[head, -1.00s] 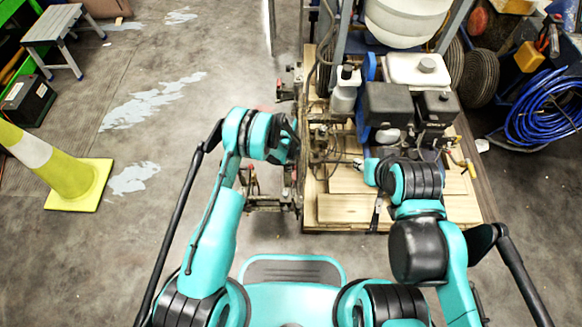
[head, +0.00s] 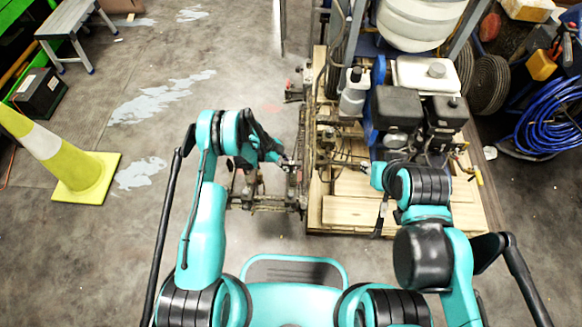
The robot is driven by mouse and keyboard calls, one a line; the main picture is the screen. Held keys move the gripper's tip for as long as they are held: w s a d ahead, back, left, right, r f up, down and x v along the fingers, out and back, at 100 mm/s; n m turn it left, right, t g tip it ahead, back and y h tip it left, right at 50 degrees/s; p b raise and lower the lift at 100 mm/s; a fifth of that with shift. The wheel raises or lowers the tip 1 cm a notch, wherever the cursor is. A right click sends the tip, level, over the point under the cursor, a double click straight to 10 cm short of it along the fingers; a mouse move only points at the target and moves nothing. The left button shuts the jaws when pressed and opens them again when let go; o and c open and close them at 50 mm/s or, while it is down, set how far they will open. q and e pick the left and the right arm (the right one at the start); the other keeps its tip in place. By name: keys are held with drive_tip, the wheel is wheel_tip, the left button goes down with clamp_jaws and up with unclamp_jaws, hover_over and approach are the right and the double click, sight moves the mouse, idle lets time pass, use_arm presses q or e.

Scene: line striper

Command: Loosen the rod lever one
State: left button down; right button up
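The line striper (head: 398,108), with its black engine parts, blue frame and white tank, stands on a wooden pallet (head: 350,211). Metal rods and clamp hardware (head: 270,204) stick out from its left side; I cannot make out which small part is rod lever one. My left gripper (head: 282,160) is dark and points right at the rod hardware on the striper's left edge; whether it touches is too small to tell. My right gripper (head: 368,165) is over the pallet, pointing left towards the striper's hoses and fittings; its fingers are too small to read.
A yellow and white cone (head: 62,160) stands on the floor at left. A grey step stool (head: 66,28) and a black box (head: 38,93) are at the upper left. Blue coiled hose (head: 548,115) and wheels lie at right. The floor left of my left arm is mostly clear.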

idle(0.3)
drive_tip(key=c, duration=0.7)
drive_tip(key=shift+w+a+r, duration=0.1)
drive_tip(key=shift+w+r, duration=0.05)
drive_tip(key=shift+w, duration=0.15)
clamp_jaws()
drive_tip(key=w+a+f+m+g+y, duration=0.1)
drive_tip(key=w+a+f+m+g, duration=0.15)
drive_tip(key=w, duration=0.65)
drive_tip(key=w+a+f+m+g+y, duration=0.2)
drive_tip(key=w+a+f+m, duration=0.15)
drive_tip(key=w, duration=0.55)
drive_tip(key=w+a+f+m+g, duration=0.1)
drive_tip(key=w+a+f+m, duration=0.15)
drive_tip(key=f, duration=0.35)
drive_tip(key=w+a+f+m+g, duration=0.1)
drive_tip(key=w+a+f, duration=0.1)
drive_tip(key=w+f, duration=0.3)
drive_tip(key=s+a+f+m+g+y, duration=0.1)
drive_tip(key=a+f, duration=0.2)
drive_tip(key=f, duration=0.8)
drive_tip(key=s+a+f+g, duration=0.1)
drive_tip(key=a+f, duration=0.3)
drive_tip(key=f, duration=0.8)
drive_tip(key=shift+a+m+y, duration=0.25)
drive_tip(key=shift+m+y, duration=0.1)
drive_tip(key=shift+y, duration=0.05)
